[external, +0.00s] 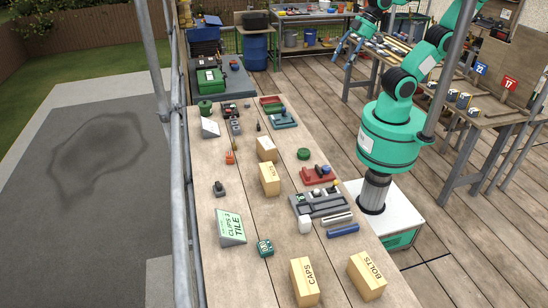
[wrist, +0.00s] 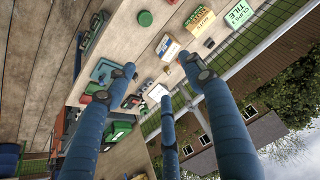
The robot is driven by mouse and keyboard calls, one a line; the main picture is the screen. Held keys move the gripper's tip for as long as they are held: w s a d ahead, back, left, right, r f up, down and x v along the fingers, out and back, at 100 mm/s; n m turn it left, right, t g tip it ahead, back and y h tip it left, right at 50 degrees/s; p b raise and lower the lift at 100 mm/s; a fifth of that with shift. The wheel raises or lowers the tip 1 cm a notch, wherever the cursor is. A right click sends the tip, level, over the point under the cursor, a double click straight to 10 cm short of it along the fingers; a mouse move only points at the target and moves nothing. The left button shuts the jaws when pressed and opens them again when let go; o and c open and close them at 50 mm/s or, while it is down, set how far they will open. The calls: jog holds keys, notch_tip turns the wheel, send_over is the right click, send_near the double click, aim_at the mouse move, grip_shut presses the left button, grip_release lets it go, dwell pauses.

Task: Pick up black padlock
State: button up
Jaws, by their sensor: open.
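A small dark object that looks like the black padlock (external: 218,188) sits on the long wooden table, left of the middle cardboard box and behind the "CLIPS TILE" sign. In the wrist view a small dark item (wrist: 208,43) near the boxes and the sign appears to be the same object; its detail is too small to be sure. My gripper (external: 342,62) is raised past the table's far right side, well away from the padlock. Its three blue fingers are spread and empty, as the wrist view also shows (wrist: 160,76).
Around it stand the "CLIPS TILE" sign (external: 229,227), a cardboard box (external: 269,180), an orange-red item (external: 230,156) and a teal tape measure (external: 265,248). A grey tray (external: 320,204) lies right. A metal scaffold pole (external: 181,200) runs along the left edge. Bare wood surrounds the padlock.

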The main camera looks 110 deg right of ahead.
jog(key=w+d+f+m, duration=0.5)
jog(key=w+m, duration=0.4)
jog(key=w, duration=0.1)
jog(key=w+d+f+m, duration=0.5)
jog(key=w+m, duration=0.3)
jog(key=w, duration=0.2)
jog(key=w+d+f+m+p, duration=0.1)
jog(key=w+d+f+m, duration=0.1)
jog(key=d+f+m, duration=0.7)
jog(key=w+d+f+m+g, duration=0.1)
jog(key=w+d+f+m, duration=0.2)
jog(key=d+f+m, duration=0.6)
notch_tip(320, 180, down, 3)
jog(key=shift+w+d+f+h+p, duration=0.1)
jog(key=shift+w+d+h+p, duration=0.25)
jog(key=shift+d, duration=0.5)
jog(key=shift+f, duration=0.1)
jog(key=b, duration=0.4)
send_over(259, 125)
jog(key=s, duration=0.2)
jog(key=shift+s+f, duration=0.15)
jog(key=shift+f, duration=3.75)
jog(key=shift+b+x, duration=1.15)
jog(key=shift+x, duration=1.45)
jog(key=shift+a, duration=0.15)
